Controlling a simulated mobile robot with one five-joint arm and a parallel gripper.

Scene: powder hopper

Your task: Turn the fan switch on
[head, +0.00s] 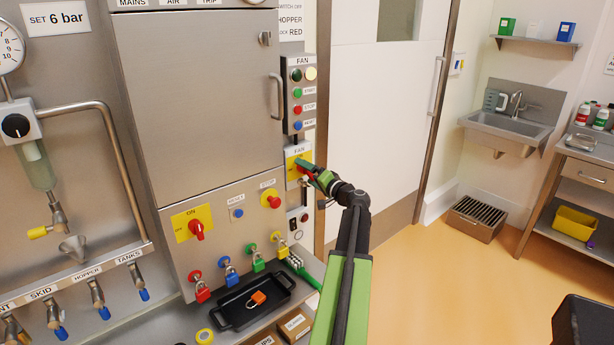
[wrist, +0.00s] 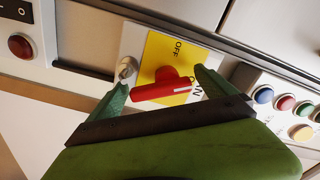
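The fan switch shows in the wrist view as a red handle (wrist: 162,90) on a yellow plate (wrist: 160,52) marked OFF at the top and ON at the right. The handle lies nearly level in that view, and its white line is at the right end, toward ON. My gripper (wrist: 163,84) is open, with one green finger beyond each end of the handle. I cannot tell whether a finger touches it. In the head view my gripper (head: 306,166) is at the yellow fan plate (head: 291,158) and hides most of the handle.
Above the fan plate is a box of fan push-buttons (head: 298,95). Below it is a small panel with a red button (head: 304,217). A larger red rotary switch (head: 197,230) and several padlocks are at the lower left. A tray (head: 235,318) holds an orange padlock.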

